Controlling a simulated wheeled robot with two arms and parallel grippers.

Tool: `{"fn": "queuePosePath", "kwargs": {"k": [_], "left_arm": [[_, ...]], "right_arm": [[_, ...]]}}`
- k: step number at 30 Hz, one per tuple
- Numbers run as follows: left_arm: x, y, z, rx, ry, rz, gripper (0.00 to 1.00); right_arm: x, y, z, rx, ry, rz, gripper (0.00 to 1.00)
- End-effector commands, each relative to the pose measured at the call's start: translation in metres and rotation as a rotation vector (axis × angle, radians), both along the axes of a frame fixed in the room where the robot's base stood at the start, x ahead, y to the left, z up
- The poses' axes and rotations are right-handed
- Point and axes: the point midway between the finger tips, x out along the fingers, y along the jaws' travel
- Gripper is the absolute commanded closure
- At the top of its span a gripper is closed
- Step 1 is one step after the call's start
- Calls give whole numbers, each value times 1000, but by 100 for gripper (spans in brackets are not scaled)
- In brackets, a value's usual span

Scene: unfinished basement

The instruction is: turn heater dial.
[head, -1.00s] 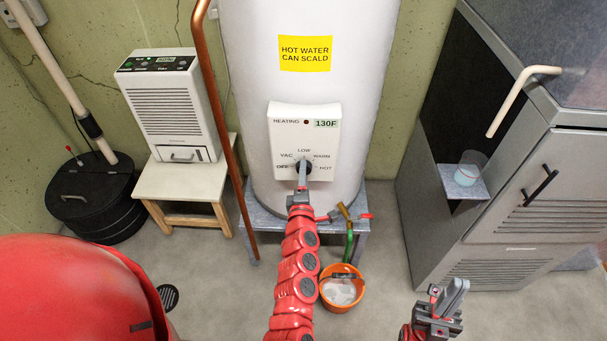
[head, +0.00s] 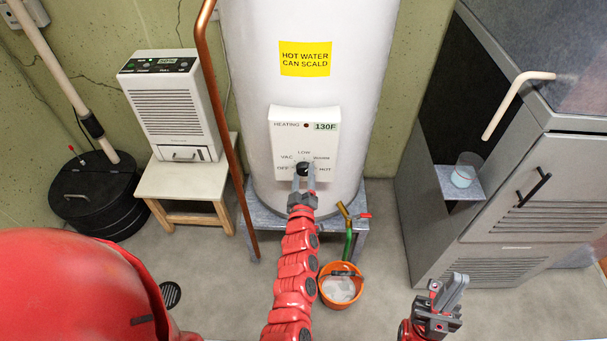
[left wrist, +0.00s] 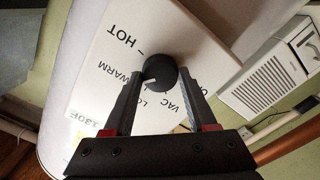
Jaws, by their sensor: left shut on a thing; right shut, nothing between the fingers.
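The black heater dial (head: 303,168) is on the white control panel (head: 291,143) of the tall white water heater (head: 262,85). The panel carries the words LOW, VAC, OFF, HOT and a 130F readout. My left gripper (head: 304,180) is shut on the dial, one finger on each side. The left wrist view shows the dial (left wrist: 160,69) between the two grey fingers. A pale mark on the dial points roughly between WARM and LOW there. My right gripper (head: 453,289) is shut and empty, low at the right, away from the heater.
A copper pipe (head: 217,110) runs left of the heater. An orange bucket (head: 326,294) stands below near the drain valve. A dehumidifier (head: 174,110) sits on a small wooden table (head: 162,186) at left. A grey ice machine (head: 512,240) stands at right.

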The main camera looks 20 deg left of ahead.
Motion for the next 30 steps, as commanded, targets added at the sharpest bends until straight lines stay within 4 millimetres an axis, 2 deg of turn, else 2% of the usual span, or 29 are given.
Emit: {"fn": "queuePosePath", "kwargs": {"k": [12, 28, 29, 30], "left_arm": [[0, 0, -1, 171, 50, 0, 98], [0, 0, -2, 192, 57, -1, 98], [0, 0, -2, 192, 57, -1, 39], [0, 0, -2, 192, 57, -1, 32]], "right_arm": [[0, 0, 5, 0, 0, 0, 100], [0, 0, 5, 0, 0, 0, 100], [0, 0, 5, 0, 0, 0, 100], [0, 0, 5, 0, 0, 0, 100]]}}
